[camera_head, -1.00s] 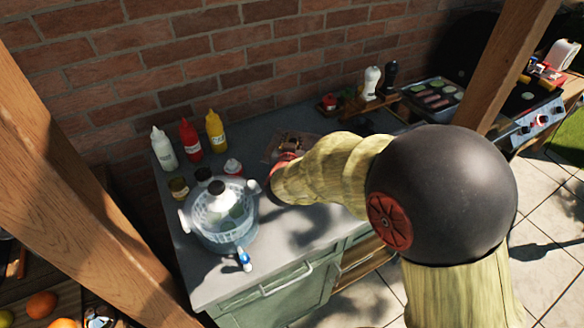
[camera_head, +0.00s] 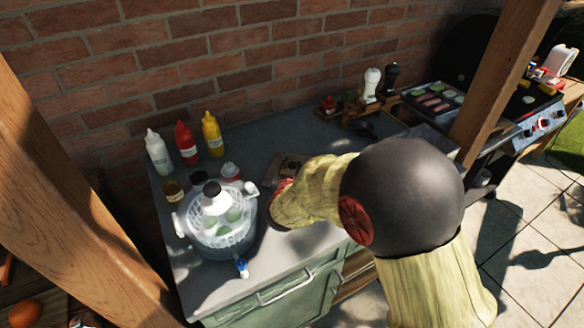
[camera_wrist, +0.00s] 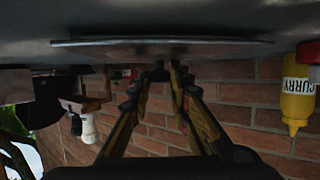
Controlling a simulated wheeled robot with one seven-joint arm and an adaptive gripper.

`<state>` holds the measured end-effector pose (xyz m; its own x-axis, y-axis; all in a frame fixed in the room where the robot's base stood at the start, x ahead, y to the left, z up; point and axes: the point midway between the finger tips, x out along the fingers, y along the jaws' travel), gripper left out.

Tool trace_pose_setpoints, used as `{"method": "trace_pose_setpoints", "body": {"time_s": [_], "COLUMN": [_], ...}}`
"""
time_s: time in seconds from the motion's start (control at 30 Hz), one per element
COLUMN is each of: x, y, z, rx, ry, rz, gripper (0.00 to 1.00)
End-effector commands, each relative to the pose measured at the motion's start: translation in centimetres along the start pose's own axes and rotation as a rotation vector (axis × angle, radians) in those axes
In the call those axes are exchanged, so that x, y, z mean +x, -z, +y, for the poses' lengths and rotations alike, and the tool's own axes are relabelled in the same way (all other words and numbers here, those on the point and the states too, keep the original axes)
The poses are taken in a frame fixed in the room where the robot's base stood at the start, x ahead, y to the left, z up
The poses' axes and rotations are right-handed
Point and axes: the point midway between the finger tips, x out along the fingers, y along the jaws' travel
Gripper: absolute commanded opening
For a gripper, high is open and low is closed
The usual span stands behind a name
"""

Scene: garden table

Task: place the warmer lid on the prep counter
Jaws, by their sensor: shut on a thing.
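The wrist view is upside down. My gripper (camera_wrist: 166,72) is shut on a dark knob at the middle of a flat, thin grey plate that looks like the warmer lid (camera_wrist: 215,47). The lid is about level and close over the grey counter surface; I cannot tell whether it touches. In the head view my arm hides the fingertips and most or all of the lid. The prep counter (camera_head: 275,252) has a grey top and green front, with my gripper end low over its middle.
Sauce bottles, including a yellow one (camera_head: 212,134), stand behind. A brown board (camera_head: 279,166) lies near my gripper. The grill (camera_head: 432,98) is at right.

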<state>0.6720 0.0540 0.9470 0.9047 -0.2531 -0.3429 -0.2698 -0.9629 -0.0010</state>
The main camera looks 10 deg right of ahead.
Motion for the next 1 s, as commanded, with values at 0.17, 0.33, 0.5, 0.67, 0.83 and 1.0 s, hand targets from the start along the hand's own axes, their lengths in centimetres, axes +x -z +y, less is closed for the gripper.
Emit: {"method": "trace_pose_setpoints", "body": {"time_s": [0.17,0.33,0.5,0.67,0.83,1.0], "x": [0.1,0.1,0.1,0.0,-1.2,-4.5], "y": [-0.2,-0.2,-0.2,-0.1,0.3,0.5], "z": [0.0,0.0,0.0,0.0,-0.1,-0.1], "rx": [0.000,0.000,0.000,0.000,0.000,-0.001], "ry": [0.000,0.000,0.000,0.000,0.001,0.003], "rz": [-0.001,-0.001,-0.001,0.000,0.000,0.000], "gripper": [0.25,0.35,0.37,0.37,0.37,0.37]}}
